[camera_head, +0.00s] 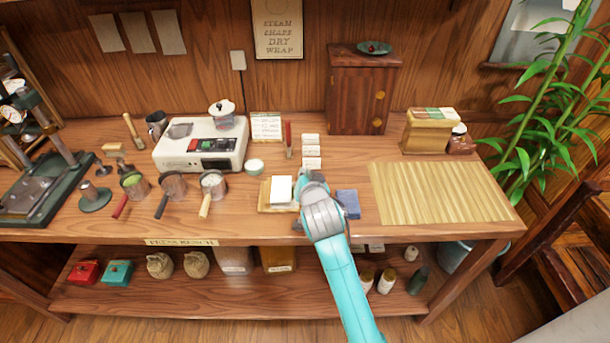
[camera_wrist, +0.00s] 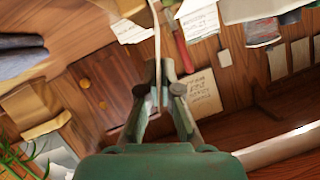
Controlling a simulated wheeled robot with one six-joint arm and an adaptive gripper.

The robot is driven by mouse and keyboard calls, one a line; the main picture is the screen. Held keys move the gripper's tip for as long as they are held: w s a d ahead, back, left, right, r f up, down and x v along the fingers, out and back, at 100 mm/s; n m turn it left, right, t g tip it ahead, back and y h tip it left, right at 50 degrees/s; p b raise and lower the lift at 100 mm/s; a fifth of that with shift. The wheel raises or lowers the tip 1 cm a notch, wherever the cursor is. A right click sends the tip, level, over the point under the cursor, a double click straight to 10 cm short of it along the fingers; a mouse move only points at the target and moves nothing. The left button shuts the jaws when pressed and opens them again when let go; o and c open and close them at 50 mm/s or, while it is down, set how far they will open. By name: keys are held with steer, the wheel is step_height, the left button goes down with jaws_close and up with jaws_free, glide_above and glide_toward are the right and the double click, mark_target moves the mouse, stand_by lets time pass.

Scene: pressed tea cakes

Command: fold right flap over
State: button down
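A white paper wrapper (camera_head: 281,189) sits on a small wooden board (camera_head: 266,206) near the middle of the workbench. My gripper (camera_head: 308,184) is low at the right side of the wrapper and hides part of it and of the board. In the wrist view, which is turned upside down, a thin pale strip (camera_wrist: 157,40), apparently the right flap seen edge-on, runs from the top edge down between my fingertips (camera_wrist: 161,75). The fingers are close together on either side of it. The actual contact is hard to see.
A blue block (camera_head: 348,203) lies just right of my gripper, with a bamboo mat (camera_head: 438,192) beyond it. Pitchers and a white machine (camera_head: 202,146) stand to the left. A wooden cabinet (camera_head: 358,95) stands behind. The mat is clear.

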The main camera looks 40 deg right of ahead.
mark_target(282, 188)
steer(key=shift+a, duration=0.1)
steer(key=a+n+h, duration=0.1)
steer(key=w+n+g, duration=0.1)
steer(key=n, duration=0.1)
steer(key=shift+w+a+r+h, duration=0.15)
steer(key=shift+a+r+h, duration=0.05)
steer(key=shift+a+h, duration=0.2)
steer(key=n+h, duration=0.1)
steer(key=w+a+n+g+h, duration=0.1)
steer(key=n, duration=0.1)
steer(key=shift+a+f, duration=0.25)
steer(key=shift+f, duration=0.05)
steer(key=n, duration=0.1)
steer(key=a+f+n+h, duration=0.1)
steer(key=shift+w+n+g+h, duration=0.3)
steer(key=shift+w+g, duration=0.05)
steer(key=shift+g, duration=0.05)
steer(key=shift+w+a+f+n+h, duration=0.15)
steer(key=shift+a+f+n+h, duration=0.15)
steer(key=shift+n, duration=0.35)
steer(key=shift+w+a+f+n+h, duration=0.1)
steer(key=shift+f+n+h, duration=0.1)
steer(key=shift+n+h, duration=0.35)
steer(key=c, duration=1.4)
jaws_free()
